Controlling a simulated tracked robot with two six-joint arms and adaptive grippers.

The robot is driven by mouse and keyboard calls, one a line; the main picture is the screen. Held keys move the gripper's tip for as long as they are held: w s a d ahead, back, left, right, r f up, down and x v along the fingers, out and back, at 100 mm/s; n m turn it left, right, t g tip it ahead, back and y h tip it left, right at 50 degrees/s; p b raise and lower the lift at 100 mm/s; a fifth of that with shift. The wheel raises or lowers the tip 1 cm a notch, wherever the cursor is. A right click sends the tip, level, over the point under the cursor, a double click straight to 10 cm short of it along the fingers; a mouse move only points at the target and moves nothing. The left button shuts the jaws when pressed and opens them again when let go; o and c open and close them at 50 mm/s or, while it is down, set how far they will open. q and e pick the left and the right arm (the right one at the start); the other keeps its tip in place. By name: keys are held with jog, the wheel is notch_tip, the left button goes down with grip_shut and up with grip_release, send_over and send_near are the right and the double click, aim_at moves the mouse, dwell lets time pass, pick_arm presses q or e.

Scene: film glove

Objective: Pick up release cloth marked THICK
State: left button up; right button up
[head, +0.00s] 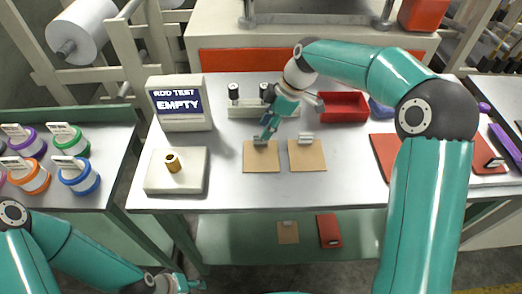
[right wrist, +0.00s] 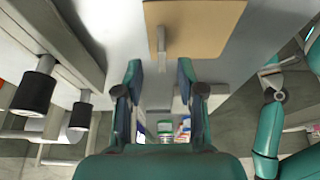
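Two tan cloth squares lie side by side on the metal table, a left one (head: 261,158) and a right one (head: 308,157). Each has a small pale tag at its far edge; I cannot read either tag, so I cannot tell which is THICK. My right gripper (head: 268,131) is over the far edge of the left square, close to its tag. In the right wrist view the gripper (right wrist: 161,85) is open and empty, with a tan square (right wrist: 195,28) and its upright tag (right wrist: 161,43) beyond the fingertips. My left gripper (head: 190,284) is low at the bottom edge, its fingers unclear.
Behind the squares are a rack with black-topped cylinders (head: 233,92) and a red tray (head: 345,106). At left stand a ROD TEST EMPTY display (head: 179,103) and a white block (head: 176,183) with a brass piece. A red sheet (head: 384,152) lies right. A lower shelf holds another tan square (head: 288,234).

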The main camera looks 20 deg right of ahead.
aim_at(261, 144)
jog(key=shift+p+x, duration=0.45)
jog(key=shift+x, duration=2.15)
jog(key=shift+s, duration=0.1)
grip_shut()
